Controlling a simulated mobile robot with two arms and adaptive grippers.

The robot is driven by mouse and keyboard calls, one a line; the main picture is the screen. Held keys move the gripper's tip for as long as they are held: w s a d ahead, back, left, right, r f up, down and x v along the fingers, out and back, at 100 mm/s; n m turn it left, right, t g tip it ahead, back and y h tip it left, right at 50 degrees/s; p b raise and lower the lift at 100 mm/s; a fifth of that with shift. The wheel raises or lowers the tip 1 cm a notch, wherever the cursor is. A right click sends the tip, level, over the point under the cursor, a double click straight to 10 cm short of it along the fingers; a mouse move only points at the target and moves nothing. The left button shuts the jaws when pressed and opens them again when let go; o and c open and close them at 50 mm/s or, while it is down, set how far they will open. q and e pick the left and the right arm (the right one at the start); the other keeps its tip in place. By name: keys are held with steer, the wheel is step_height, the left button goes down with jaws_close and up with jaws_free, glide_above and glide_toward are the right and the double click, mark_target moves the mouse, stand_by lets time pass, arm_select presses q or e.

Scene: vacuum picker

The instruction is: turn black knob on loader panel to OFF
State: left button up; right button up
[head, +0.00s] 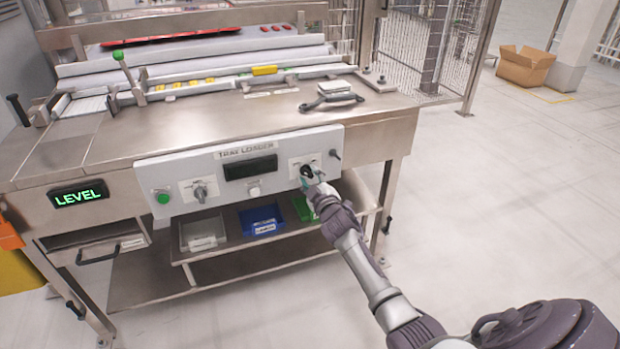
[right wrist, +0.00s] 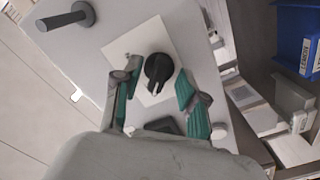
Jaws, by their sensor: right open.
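The loader panel (head: 220,165) is a pale grey plate on the front of the steel table, labelled TRAY LOADER, with a dark display. The black knob (right wrist: 158,70) sits on a white label plate in the right wrist view, its pointer ridge toward the gripper. In the head view the knob is mostly hidden by my right gripper (head: 310,178), which is at the panel's right part. In the right wrist view my right gripper (right wrist: 160,95) is open, with one green-padded finger on each side of the knob and gaps between. The position markings are not readable. My left gripper is not in view.
A dark lever (right wrist: 68,17) sticks out of the panel beside the knob plate. A grey knob (head: 199,192) and a green button (head: 162,197) are on the panel's left part. Blue (head: 262,221) and grey (head: 203,234) bins stand on the shelf below.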

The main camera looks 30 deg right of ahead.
steer(key=v, duration=1.2)
